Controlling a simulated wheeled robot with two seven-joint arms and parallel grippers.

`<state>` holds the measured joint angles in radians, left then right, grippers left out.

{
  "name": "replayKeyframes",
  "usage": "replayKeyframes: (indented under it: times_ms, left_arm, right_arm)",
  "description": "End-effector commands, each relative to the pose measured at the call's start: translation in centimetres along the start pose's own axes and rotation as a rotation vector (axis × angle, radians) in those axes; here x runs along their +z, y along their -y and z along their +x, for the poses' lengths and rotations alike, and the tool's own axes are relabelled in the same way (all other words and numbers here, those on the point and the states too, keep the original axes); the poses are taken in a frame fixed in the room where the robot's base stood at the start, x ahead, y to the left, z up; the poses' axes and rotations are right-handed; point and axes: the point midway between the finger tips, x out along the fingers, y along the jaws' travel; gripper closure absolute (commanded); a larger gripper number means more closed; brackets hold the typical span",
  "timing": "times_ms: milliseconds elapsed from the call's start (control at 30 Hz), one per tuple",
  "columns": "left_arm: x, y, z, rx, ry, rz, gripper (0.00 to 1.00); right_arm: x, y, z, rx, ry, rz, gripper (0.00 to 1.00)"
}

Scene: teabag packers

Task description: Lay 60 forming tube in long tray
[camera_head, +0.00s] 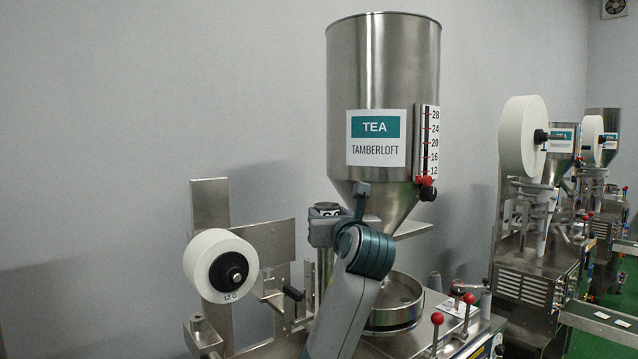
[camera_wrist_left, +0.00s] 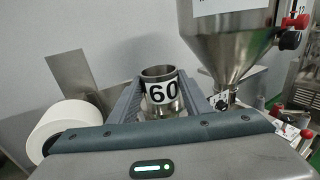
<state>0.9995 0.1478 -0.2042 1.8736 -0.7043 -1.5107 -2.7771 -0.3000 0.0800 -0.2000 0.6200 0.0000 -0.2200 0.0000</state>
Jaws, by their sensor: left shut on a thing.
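The 60 forming tube (camera_wrist_left: 160,92) is a metal cylinder with a white band marked 60, upright between the fingers of my left gripper (camera_wrist_left: 155,100) in the left wrist view. In the head view my left gripper (camera_head: 335,212) is shut on the tube, just left of the hopper's cone. The tube's top band (camera_head: 328,211) shows there only in part, and my arm hides some of what is below. I cannot make out the long tray in either view. My right gripper is not in view.
A steel hopper (camera_head: 383,85) labelled TEA stands close behind and right of my left gripper. A white paper roll (camera_head: 208,262) is at the left. Red-knobbed levers (camera_head: 437,320) rise at the front right. More packing machines (camera_head: 530,230) stand farther right.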

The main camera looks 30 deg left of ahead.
Motion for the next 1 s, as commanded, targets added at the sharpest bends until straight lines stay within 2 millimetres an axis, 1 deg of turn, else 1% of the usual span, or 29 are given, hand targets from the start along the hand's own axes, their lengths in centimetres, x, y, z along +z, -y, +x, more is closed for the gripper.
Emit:
replayKeyframes:
  times_ms: [33,67,100,267,400,467,600,667,833,867,967,1000]
  left_arm:
    - [-2.2,0.4,-0.4,-0.024,-0.001,0.006,1.00]
    - [-3.3,0.6,-0.7,-0.039,0.000,0.005,1.00]
    - [-4.8,0.9,-1.1,-0.061,-0.001,0.006,1.00]
    - [-10.6,1.9,-3.2,-0.152,0.003,0.006,1.00]
    - [-15.3,2.4,-5.6,-0.234,0.006,0.008,1.00]
    - [-17.3,2.5,-6.8,-0.271,0.007,0.008,1.00]
    - [-21.6,2.6,-9.8,-0.358,0.009,0.009,1.00]
    - [-23.3,2.6,-11.3,-0.396,0.009,0.008,1.00]
    - [-28.5,2.2,-15.8,-0.507,0.006,0.007,1.00]
    - [-29.5,2.0,-16.7,-0.528,0.005,0.006,1.00]
    - [-33.3,1.6,-19.7,-0.594,0.000,0.002,1.00]
    - [-35.0,1.4,-20.9,-0.621,-0.002,0.001,1.00]
  right_arm:
    - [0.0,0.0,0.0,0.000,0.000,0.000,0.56]
    - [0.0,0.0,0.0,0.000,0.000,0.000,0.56]
    - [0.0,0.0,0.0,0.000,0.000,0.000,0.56]
    - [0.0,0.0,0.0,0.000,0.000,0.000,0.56]
    - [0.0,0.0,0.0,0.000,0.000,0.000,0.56]
    - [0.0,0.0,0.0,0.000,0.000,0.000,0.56]
    - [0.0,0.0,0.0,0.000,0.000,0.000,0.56]
    - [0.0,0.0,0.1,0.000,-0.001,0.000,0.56]
    - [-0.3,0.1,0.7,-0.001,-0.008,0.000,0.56]
    - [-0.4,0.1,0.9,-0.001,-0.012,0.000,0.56]
    - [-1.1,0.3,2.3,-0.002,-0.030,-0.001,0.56]
    - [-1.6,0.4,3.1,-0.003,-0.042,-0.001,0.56]
